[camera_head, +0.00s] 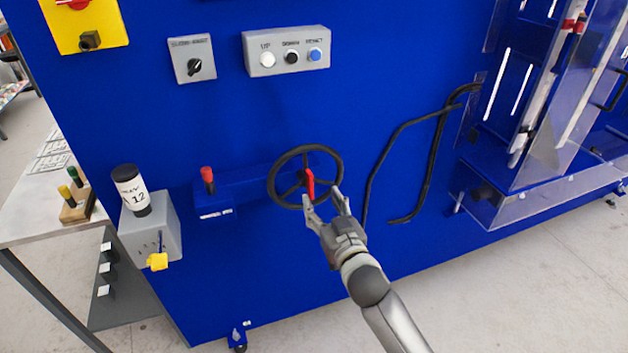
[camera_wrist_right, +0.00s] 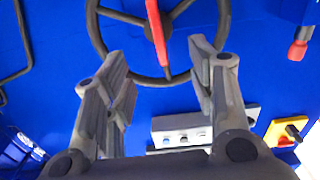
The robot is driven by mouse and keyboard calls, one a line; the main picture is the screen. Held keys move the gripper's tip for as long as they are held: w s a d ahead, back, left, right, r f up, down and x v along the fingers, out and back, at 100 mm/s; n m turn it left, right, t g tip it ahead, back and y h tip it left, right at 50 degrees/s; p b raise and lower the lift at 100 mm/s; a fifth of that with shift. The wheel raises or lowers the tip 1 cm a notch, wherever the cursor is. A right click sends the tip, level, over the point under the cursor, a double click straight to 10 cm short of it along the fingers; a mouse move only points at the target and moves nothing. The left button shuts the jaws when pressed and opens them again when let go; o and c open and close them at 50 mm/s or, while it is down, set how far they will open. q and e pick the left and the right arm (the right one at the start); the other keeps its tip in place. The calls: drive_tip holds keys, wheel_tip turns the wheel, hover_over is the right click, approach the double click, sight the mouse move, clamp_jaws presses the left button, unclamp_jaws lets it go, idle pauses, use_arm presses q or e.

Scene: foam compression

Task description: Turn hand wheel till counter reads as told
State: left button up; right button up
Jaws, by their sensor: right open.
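The black hand wheel (camera_head: 274,186) is mounted on the blue machine front in the head view, with a red handle (camera_head: 309,184) at its hub. In the right wrist view the wheel rim (camera_wrist_right: 101,40) and the red handle (camera_wrist_right: 156,32) lie just beyond the fingers. My right gripper (camera_head: 325,195) is open and empty at the lower right part of the wheel. In the wrist view its fingers (camera_wrist_right: 163,85) stand apart on either side of the handle's tip, not closed on anything. I cannot make out a counter reading. My left gripper is not in view.
A red-topped lever (camera_head: 208,180) sits left of the wheel. A grey box (camera_head: 150,235) with a black-capped cylinder (camera_head: 130,190) is at far left. Black bent bars (camera_head: 375,165) stand right of the wheel. A button panel (camera_head: 288,52) is above.

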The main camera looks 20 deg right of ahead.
sight(311, 185)
drive_tip(key=w, duration=0.9)
drive_tip(key=shift+a+f+p, duration=0.1)
drive_tip(key=shift+a+p, duration=0.1)
drive_tip(key=shift+p, duration=0.1)
clamp_jaws()
